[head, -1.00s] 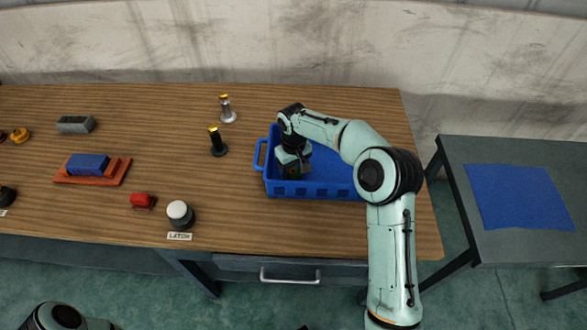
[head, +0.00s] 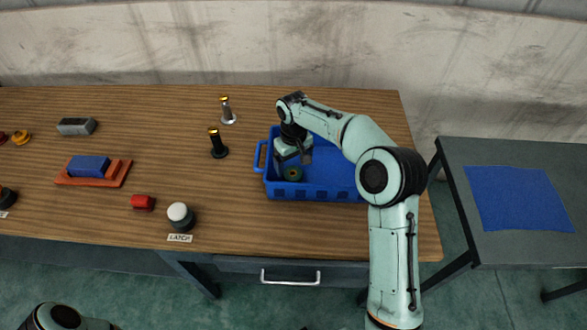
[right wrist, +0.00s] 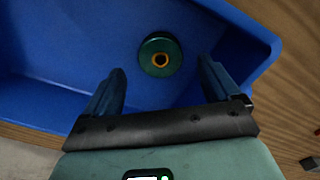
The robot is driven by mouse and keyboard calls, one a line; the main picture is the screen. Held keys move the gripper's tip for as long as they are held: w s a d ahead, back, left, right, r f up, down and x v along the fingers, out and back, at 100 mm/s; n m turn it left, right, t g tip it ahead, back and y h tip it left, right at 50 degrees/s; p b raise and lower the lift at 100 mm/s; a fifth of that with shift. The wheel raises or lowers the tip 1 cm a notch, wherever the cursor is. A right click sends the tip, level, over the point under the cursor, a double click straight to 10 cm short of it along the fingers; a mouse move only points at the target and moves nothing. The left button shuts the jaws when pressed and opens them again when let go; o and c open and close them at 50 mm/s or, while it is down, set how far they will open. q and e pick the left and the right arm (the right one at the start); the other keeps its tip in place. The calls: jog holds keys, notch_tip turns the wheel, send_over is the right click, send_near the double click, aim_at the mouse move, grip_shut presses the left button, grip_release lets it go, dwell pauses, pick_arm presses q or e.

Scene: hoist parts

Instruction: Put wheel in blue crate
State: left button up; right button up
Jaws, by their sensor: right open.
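The wheel (head: 293,174), dark green with a yellow-orange hub, lies flat on the floor of the blue crate (head: 325,190), near its left end. It also shows in the right wrist view (right wrist: 160,56), clear of both fingers. My right gripper (head: 293,160) is open and empty just above the wheel; in the right wrist view its two blue fingers (right wrist: 160,72) stand wide apart. My left gripper is out of view; only part of my left arm shows at the bottom left.
Left of the crate stand a black post (head: 218,146) and a silver post (head: 227,112). A white-topped button (head: 180,215) labelled "LATCH" and a small red block (head: 142,202) are nearer the front. A side table (head: 455,160) with a blue mat (head: 518,198) stands right.

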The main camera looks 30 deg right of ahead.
aim_at(294, 174)
notch_tip(294, 174, up, 8)
jog(key=p, duration=0.1)
jog(key=shift+f, duration=0.15)
dwell(0.5)
